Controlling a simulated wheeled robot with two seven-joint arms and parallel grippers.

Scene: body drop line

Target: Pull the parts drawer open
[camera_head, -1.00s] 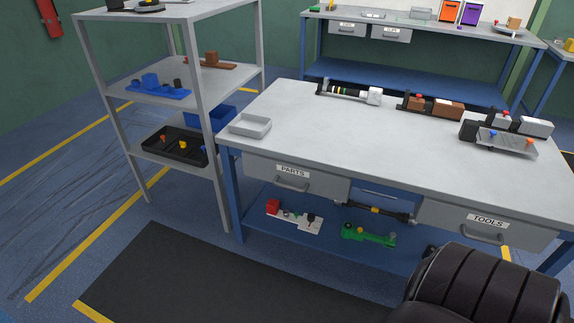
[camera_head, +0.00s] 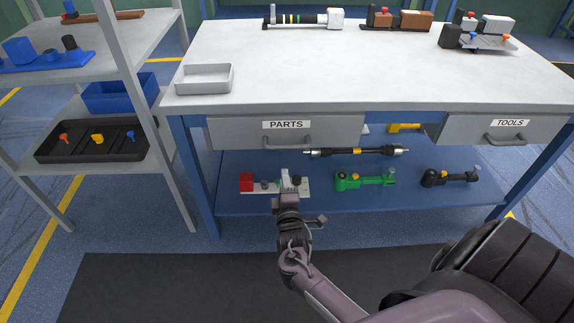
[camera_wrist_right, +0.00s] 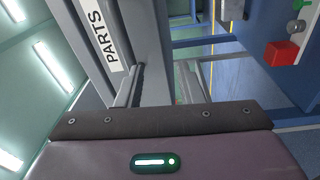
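The grey parts drawer (camera_head: 235,132) is under the left part of the workbench, with a "PARTS" label. It looks closed. Its bar handle (camera_head: 287,143) sits below the label. My right gripper (camera_head: 291,178) is in front of the bench, just below the handle in the head view, fingers pointing up and apart. No contact with the handle is visible. In the right wrist view the drawer front (camera_wrist_right: 88,58) and its label stand close ahead at left, turned sideways. The gripper appears empty there. My left gripper is out of view.
The workbench top (camera_head: 370,70) carries a grey tray (camera_head: 205,79) at its left corner. A lower shelf (camera_head: 330,202) holds several parts behind my right gripper. A tools drawer (camera_head: 470,131) is at right. A grey shelving rack (camera_head: 165,150) stands at left. A dark mat (camera_head: 150,285) covers the floor.

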